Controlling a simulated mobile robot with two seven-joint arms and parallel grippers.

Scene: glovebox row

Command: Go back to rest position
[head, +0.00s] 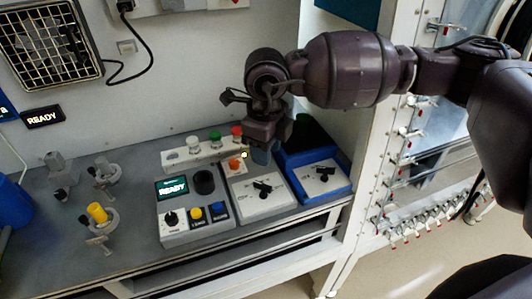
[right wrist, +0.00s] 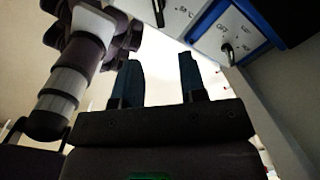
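My right gripper (head: 262,153) hangs above the back of the grey bench, its arm reaching in from the right. My left gripper is not in view in the head picture.
Below are a READY-screen box (head: 192,222), a white knob box (head: 262,208) and a blue box (head: 330,188). A rack with coloured caps (head: 186,158) stands behind. Clamps with a yellow piece (head: 97,212) stand left. A white frame post (head: 375,150) rises right.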

